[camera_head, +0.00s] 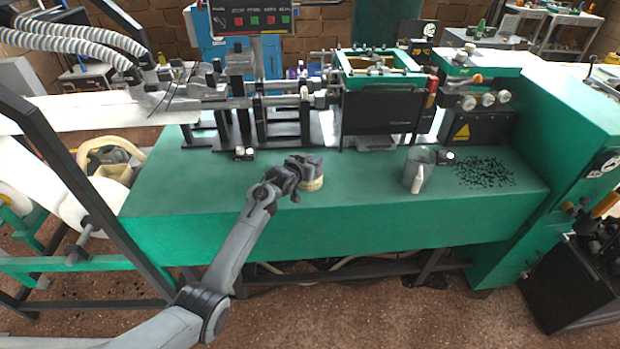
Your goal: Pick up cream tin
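The cream tin (312,185) is a small, round, cream-coloured thing on the green machine top (350,210), near the middle of the view. My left gripper (306,168) is right at the tin, over its upper left side, and hides part of it. The fingers are dark and small here, so I cannot tell whether they are open or closed on the tin. The tin appears to sit on the surface. My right gripper is not in view.
A grey cup-like container (418,168) with a pale piece at its front stands to the right. Small black bits (484,172) lie scattered beyond it. Machine fixtures (380,110) line the back. The green surface between tin and container is clear.

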